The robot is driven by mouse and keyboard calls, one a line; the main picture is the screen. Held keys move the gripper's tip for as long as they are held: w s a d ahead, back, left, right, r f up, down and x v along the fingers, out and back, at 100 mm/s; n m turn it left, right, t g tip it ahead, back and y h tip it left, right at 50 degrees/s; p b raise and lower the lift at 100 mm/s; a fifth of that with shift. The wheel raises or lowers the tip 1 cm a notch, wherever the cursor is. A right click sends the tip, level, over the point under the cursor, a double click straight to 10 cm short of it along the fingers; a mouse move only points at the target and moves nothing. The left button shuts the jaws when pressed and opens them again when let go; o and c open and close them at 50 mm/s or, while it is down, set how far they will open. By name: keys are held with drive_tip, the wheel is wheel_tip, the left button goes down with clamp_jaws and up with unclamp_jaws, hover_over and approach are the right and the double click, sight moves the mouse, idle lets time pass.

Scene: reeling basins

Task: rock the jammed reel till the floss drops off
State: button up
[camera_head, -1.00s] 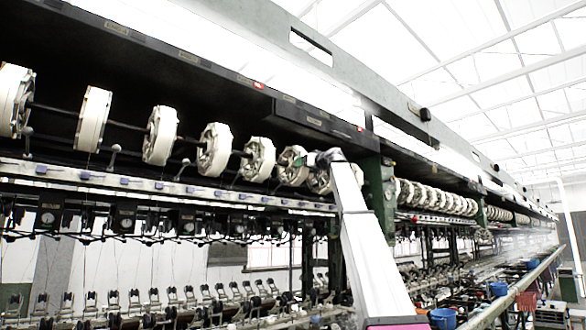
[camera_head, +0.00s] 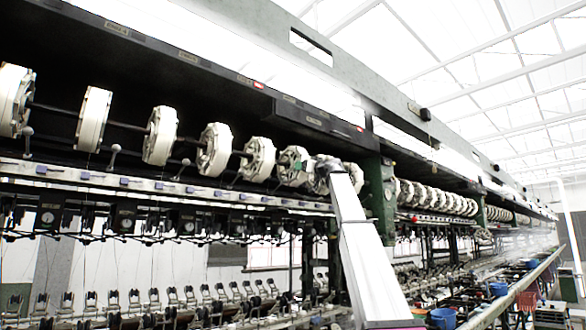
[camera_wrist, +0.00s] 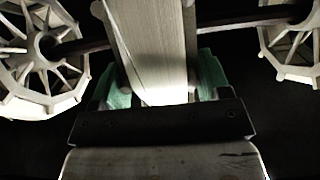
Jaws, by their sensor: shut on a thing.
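The pale reel (camera_wrist: 150,35) stands edge-on in the middle of the wrist view, its rim covered in fine lengthwise lines. My gripper (camera_wrist: 163,85) is shut on this reel, with one green finger on each side of the rim. In the head view my gripper (camera_head: 302,166) is small, at the reel (camera_head: 288,158) near the right end of the near row, with my arm rising from below. I cannot tell any loose floss apart from the reel's pale surface. The gripped part of the rim is partly hidden by my gripper.
A dark shaft (camera_wrist: 235,26) runs through the reels. Spoked neighbouring reels stand close on the left (camera_wrist: 40,60) and right (camera_wrist: 292,40). A rail (camera_head: 150,180) runs under the row. A green post (camera_head: 380,200) stands just right of my arm.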

drive_tip(key=shift+f, duration=0.15)
drive_tip(key=o, duration=1.1)
drive_tip(key=shift+c, duration=0.2)
drive_tip(key=shift+s, duration=0.1)
drive_tip(key=v, duration=1.3)
drive_tip(key=shift+f, duration=0.1)
